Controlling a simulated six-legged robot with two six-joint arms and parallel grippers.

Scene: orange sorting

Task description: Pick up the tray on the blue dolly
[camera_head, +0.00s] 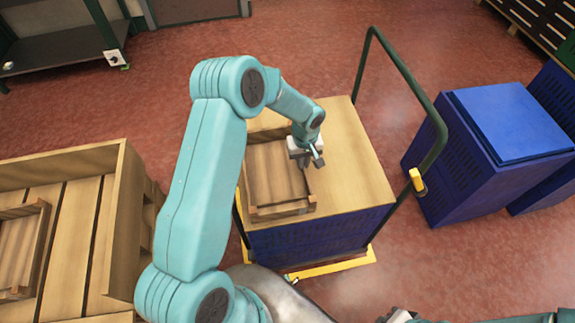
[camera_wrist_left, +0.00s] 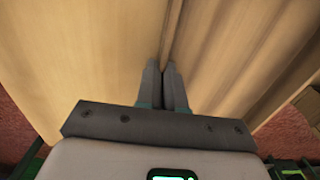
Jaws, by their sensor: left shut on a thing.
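The wooden tray (camera_head: 268,178) lies on the light wooden top (camera_head: 358,178) of a blue crate stack (camera_head: 310,236), which stands on the dolly (camera_head: 368,256). My left gripper (camera_head: 304,162) reaches down over the tray's right side and is shut on its wall. In the left wrist view the two fingers (camera_wrist_left: 166,84) close around the thin edge of the tray (camera_wrist_left: 172,38). The tray looks empty and sits flat, as far as I can tell. Part of my right arm's end (camera_head: 402,316) shows at the bottom edge, cut off, so its jaws are unclear.
A dark green handle frame (camera_head: 408,80) rises at the dolly's right. Blue crates (camera_head: 508,122) stand farther right. A large wooden box (camera_head: 122,205) with a smaller tray (camera_head: 22,250) in it is at left. A dark shelf (camera_head: 62,50) stands at back left. Red floor is free behind.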

